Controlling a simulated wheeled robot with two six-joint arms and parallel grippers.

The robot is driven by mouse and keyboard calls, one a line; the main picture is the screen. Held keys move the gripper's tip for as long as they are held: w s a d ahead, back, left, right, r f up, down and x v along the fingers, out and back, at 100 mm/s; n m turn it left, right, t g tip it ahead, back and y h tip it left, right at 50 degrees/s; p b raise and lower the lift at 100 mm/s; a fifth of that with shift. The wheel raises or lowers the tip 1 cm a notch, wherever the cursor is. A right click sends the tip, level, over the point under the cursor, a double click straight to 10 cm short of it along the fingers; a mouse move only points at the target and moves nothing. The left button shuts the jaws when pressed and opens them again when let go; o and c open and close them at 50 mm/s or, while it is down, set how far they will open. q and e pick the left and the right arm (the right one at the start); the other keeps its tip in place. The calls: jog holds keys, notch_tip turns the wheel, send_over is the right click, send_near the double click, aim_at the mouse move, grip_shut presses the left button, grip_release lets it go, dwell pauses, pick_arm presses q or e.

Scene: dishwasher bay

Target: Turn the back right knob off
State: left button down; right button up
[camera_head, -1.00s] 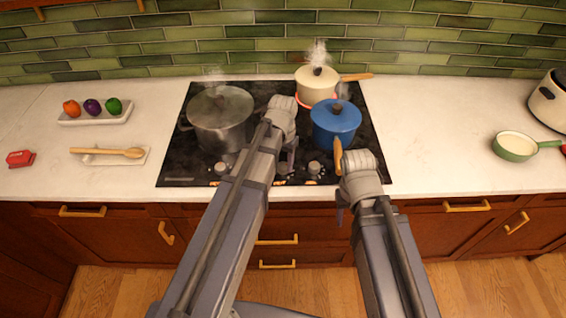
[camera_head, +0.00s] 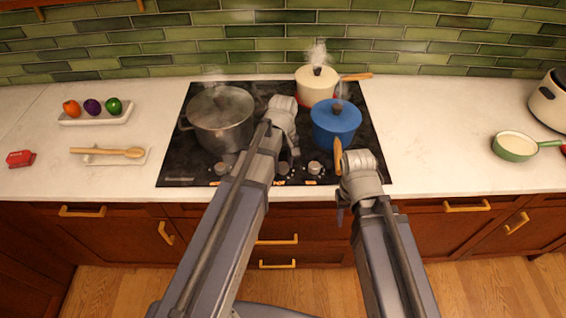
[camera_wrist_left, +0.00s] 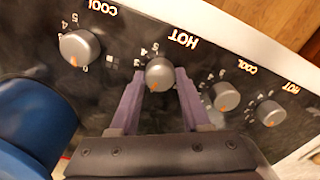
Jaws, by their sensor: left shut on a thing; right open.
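My left gripper (camera_wrist_left: 159,78) is shut on a grey knob (camera_wrist_left: 160,70) with a lit HOT label beside it in the left wrist view. The knob's orange mark points toward the bottom of that view. In the head view my left gripper (camera_head: 291,155) reaches the stove's front knob row and hides that knob. A blue pot (camera_head: 336,122) sits at the front right. My right gripper (camera_head: 342,208) is open, over the counter's front edge.
A COOL knob (camera_wrist_left: 80,47) is beside the held one; another COOL knob (camera_wrist_left: 225,96) and a HOT knob (camera_wrist_left: 270,112) lie on the other side. A large steel pot (camera_head: 221,118) stands left. The blue pot's handle nears my right gripper.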

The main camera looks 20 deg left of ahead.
aim_at(283, 166)
pick_arm(q)
jog(key=shift+n, duration=1.8)
jog(key=shift+c, duration=1.8)
grip_release()
jog(key=shift+r, duration=0.1)
notch_tip(283, 166, up, 8)
jog(key=p, duration=0.8)
jog(key=shift+f, duration=0.2)
